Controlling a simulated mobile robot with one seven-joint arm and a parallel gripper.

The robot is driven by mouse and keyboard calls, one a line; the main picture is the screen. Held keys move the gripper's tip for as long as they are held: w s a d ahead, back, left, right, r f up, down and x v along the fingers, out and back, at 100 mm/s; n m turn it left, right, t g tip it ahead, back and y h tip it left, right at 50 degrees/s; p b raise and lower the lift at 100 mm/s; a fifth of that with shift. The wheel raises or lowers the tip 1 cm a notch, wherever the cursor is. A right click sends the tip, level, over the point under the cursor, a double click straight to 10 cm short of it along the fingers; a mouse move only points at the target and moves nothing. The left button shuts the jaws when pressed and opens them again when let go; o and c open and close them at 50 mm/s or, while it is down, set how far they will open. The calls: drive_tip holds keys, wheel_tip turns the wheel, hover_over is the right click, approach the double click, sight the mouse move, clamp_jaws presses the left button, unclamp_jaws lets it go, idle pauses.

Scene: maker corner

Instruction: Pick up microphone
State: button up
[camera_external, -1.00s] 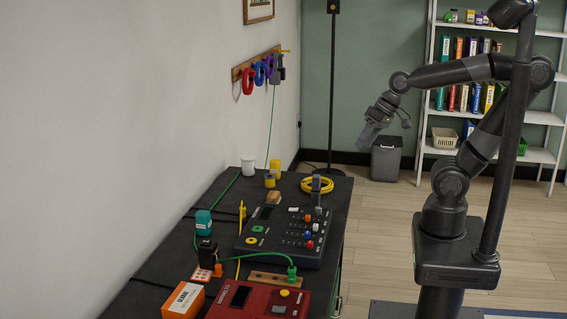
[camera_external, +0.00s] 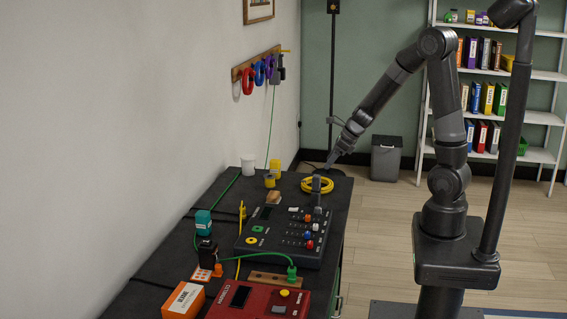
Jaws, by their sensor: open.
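A dark grey upright object (camera_external: 316,188), which looks like the microphone, stands at the far right corner of the black mixer panel (camera_external: 262,258) on the black workbench. Its lower end is close to the panel's knobs, and I cannot tell whether it rests on the panel or behind it. My gripper (camera_external: 330,163) is open and empty, pointing down and to the left. It is above the far right part of the bench, a little above the object in the picture and apart from it. The fingers look small and dark here.
A coiled yellow cable (camera_external: 302,185) lies beside the grey object. A white cup (camera_external: 248,165), a yellow can (camera_external: 275,166) and a brown block (camera_external: 273,198) stand further left. A red device (camera_external: 258,301) and an orange box (camera_external: 183,301) fill the near end.

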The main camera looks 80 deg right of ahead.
sight(319, 176)
drive_tip(key=x, duration=0.5)
drive_tip(key=shift+f, duration=0.15)
drive_tip(key=shift+x, duration=2.7)
drive_tip(key=shift+s+d+f, duration=0.1)
drive_tip(key=shift+s+d, duration=0.05)
drive_tip(key=shift+s, duration=0.05)
clamp_jaws()
